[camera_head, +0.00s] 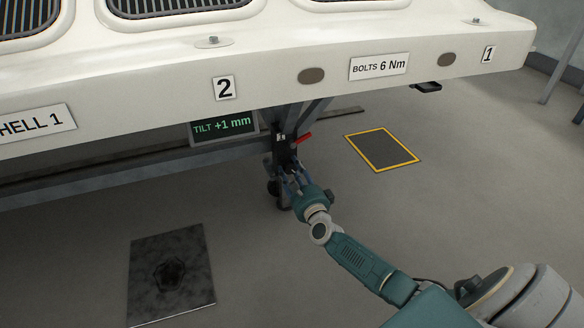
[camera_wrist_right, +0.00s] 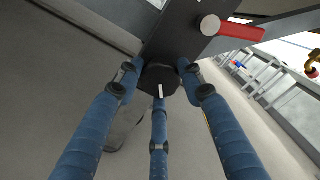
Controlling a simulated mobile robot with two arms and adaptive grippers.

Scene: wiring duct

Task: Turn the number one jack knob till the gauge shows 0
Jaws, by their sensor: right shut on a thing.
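The gauge (camera_head: 223,125) under the white shell reads "TILT +1 mm" in green. Right of it stands a dark jack post (camera_head: 282,150) with a red lever (camera_head: 301,138). My right gripper (camera_head: 288,180) is at this post, below the lever. In the right wrist view its blue fingers (camera_wrist_right: 160,95) are closed around a dark round knob (camera_wrist_right: 159,80) with a white mark pointing toward the lower finger. The red lever (camera_wrist_right: 240,30) shows above. I cannot read a number on this jack. My left gripper is not in view.
A yellow-edged floor plate (camera_head: 382,150) lies to the right. A dark plate (camera_head: 172,270) lies at the lower left. The floor between is clear.

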